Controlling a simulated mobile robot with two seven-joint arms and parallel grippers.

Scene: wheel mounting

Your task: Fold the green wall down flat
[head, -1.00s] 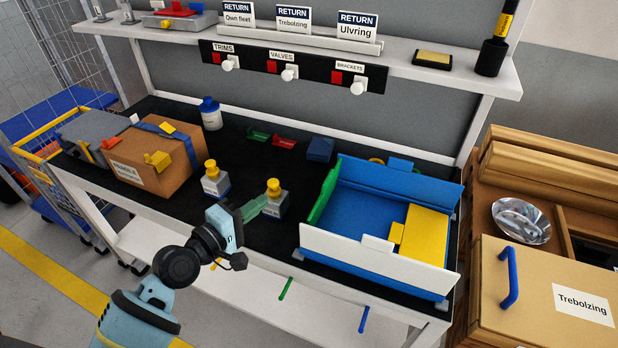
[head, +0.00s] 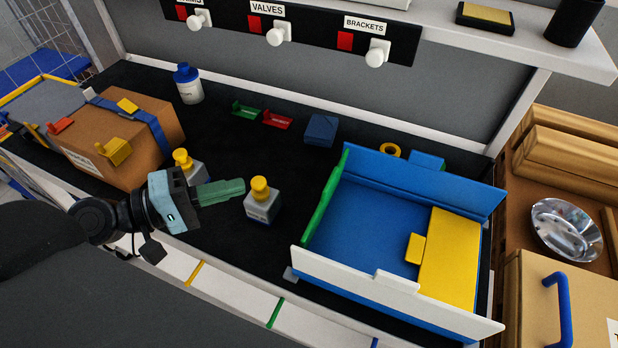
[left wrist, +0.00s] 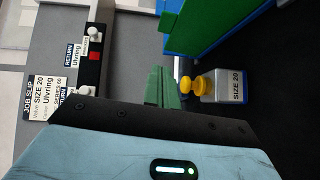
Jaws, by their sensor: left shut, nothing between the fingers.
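The green wall (head: 325,196) stands upright along the left side of the blue box (head: 362,215). It also shows in the left wrist view (left wrist: 195,22), at the top. The box has a blue back wall, a white front wall (head: 395,288) and a yellow panel (head: 449,262) lying at its right. My left gripper (head: 240,187) is shut and empty, its green fingers pointing right, to the left of the green wall and apart from it. Its fingers also show in the left wrist view (left wrist: 163,88). My right gripper is not in view.
A grey bottle with yellow cap (head: 261,203) stands between my left gripper and the box. A second such bottle (head: 188,167) stands behind the gripper. A cardboard box (head: 125,140) sits at left. Green and red small parts (head: 277,120) and a blue block (head: 320,130) lie behind.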

